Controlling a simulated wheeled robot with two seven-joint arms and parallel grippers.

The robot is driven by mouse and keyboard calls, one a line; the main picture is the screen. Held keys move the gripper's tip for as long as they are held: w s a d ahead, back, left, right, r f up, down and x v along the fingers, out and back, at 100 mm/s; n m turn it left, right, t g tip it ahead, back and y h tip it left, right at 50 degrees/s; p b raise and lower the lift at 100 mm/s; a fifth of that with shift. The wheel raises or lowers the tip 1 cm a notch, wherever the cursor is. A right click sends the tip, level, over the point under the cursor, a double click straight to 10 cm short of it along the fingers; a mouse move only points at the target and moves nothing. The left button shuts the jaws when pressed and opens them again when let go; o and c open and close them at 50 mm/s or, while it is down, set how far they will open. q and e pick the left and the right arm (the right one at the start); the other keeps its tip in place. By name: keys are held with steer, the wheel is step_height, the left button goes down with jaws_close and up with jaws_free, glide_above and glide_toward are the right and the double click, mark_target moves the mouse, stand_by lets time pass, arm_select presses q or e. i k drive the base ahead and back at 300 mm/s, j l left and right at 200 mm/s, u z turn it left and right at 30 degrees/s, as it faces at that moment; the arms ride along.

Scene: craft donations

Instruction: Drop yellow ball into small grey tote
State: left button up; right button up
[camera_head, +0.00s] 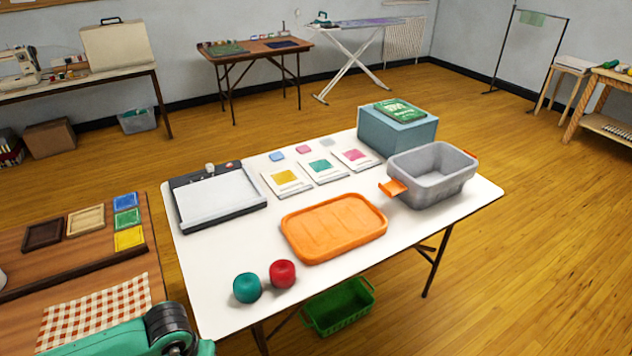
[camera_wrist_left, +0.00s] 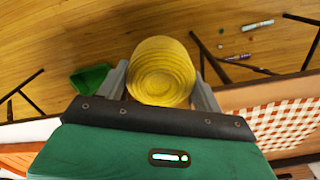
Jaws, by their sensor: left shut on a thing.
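The yellow ball (camera_wrist_left: 162,62) is held between the two grey fingers of my left gripper (camera_wrist_left: 162,88) in the left wrist view. The floor shows behind it, with table edges to both sides. In the head view only part of my teal left arm shows at the bottom left; the ball is out of that view. The small grey tote (camera_head: 428,190) stands upright and open on the right end of the white table, with orange handles folded outward. Its inner floor is mostly hidden by its near wall. My right gripper is not in view.
The white table (camera_head: 400,240) also bears an orange lid (camera_head: 335,228), a teal ball (camera_head: 247,288), a red ball (camera_head: 283,273), a paper trimmer (camera_head: 215,197), cards and a blue-grey box (camera_head: 400,137) behind the tote. A green basket (camera_head: 340,308) is on the floor.

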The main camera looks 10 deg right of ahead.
mark_target(423, 190)
steer(key=z, duration=1.5)
steer(key=i+z, duration=0.45)
steer(key=i+j+z, duration=0.1)
steer(key=i+z, duration=0.15)
steer(key=z, duration=0.2)
steer(key=i+j, duration=0.2)
steer(key=i, duration=0.25)
steer(key=i+j, duration=0.15)
steer(key=i, duration=0.3)
steer(key=i+j, duration=0.2)
steer(key=i, duration=0.25)
steer(key=i+l+u, duration=0.1)
steer(key=i, duration=1.25)
steer(key=i+u, duration=0.15)
steer(key=u, duration=2.8)
